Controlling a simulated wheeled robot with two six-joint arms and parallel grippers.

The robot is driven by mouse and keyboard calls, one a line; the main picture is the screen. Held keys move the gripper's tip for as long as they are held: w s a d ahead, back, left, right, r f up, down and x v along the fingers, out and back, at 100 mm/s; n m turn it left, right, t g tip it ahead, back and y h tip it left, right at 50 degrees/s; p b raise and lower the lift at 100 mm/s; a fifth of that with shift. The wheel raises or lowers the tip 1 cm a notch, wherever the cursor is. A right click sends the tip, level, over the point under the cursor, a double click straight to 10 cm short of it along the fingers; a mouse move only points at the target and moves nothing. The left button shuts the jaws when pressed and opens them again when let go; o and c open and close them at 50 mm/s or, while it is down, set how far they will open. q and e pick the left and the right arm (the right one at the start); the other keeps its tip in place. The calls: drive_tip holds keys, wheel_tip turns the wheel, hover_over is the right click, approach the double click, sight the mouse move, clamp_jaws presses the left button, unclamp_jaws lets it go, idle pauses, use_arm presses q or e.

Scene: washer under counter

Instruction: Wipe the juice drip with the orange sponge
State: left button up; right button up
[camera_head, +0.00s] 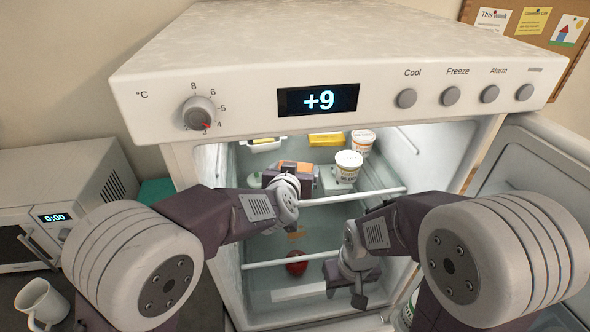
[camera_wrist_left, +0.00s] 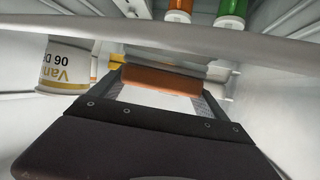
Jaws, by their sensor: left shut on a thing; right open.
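The orange sponge (camera_wrist_left: 160,78) sits between the fingers of my left gripper (camera_wrist_left: 160,88), which is shut on it. In the head view, my left gripper (camera_head: 287,176) is inside the open fridge, at the upper shelf, and orange shows beside it. A small orange streak (camera_head: 296,235) shows below that shelf; it looks like the juice drip, and I cannot tell exactly which surface it is on. The sponge is apart from this streak. My right gripper (camera_head: 345,292) is open and empty, low at the front of the fridge.
Two white tubs (camera_head: 348,167) and a yellow pack (camera_head: 325,140) stand on the upper shelf, close to the left gripper. A red round item (camera_head: 296,264) lies low down. White shelf edges (camera_head: 352,197) cross the opening. The fridge door (camera_head: 540,175) stands open at right.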

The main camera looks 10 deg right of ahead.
use_arm(q)
drive_tip(key=shift+a+f, duration=0.1)
drive_tip(key=shift+f, duration=0.15)
drive_tip(key=shift+a+b, duration=0.3)
drive_tip(key=shift+a, duration=0.1)
drive_tip(key=shift+a+r, duration=0.1)
drive_tip(key=shift+a, duration=0.25)
drive_tip(key=shift+a+b, duration=0.3)
drive_tip(key=shift+a, duration=0.05)
drive_tip(key=shift+a+r, duration=0.1)
drive_tip(key=shift+a, duration=0.35)
